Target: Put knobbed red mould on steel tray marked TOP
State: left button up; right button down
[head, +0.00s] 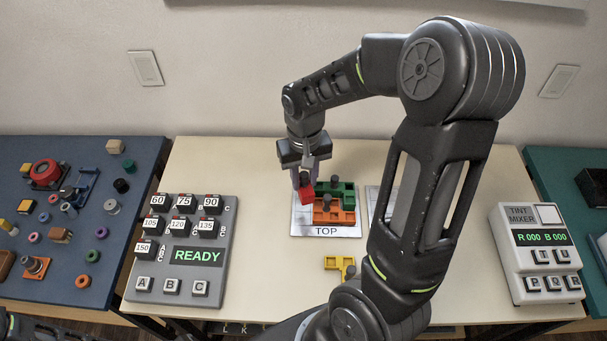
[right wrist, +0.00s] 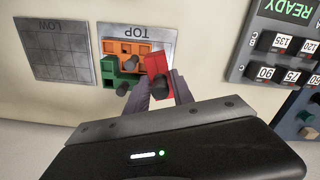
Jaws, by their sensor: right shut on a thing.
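The red mould (head: 307,193) is held by its dark knob in my right gripper (head: 305,176), whose fingers are shut on it. In the right wrist view the red mould (right wrist: 155,66) is at the right side of the steel tray marked TOP (right wrist: 135,31), beside the orange mould (right wrist: 122,47). In the head view it is over the left part of that tray (head: 327,231). I cannot tell whether it touches the tray. A green mould (head: 345,188) and the orange mould (head: 340,216), both knobbed, are on the tray. My left gripper is out of view.
A second tray marked LOW (right wrist: 56,50) lies beside the first and looks empty. A yellow mould (head: 333,263) lies in front on the cream table. A grey READY panel (head: 218,235) stands left and a tint mixer (head: 508,260) right.

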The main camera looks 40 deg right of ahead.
jog(key=shift+w+m, duration=0.2)
jog(key=shift+m, duration=1.5)
notch_tip(320, 180, down, 9)
jog(key=b, duration=0.7)
jog(key=shift+f+b, duration=0.35)
jog(key=shift+f, duration=0.15)
jog(key=c, duration=1)
grip_release()
jog(key=shift+r, duration=0.1)
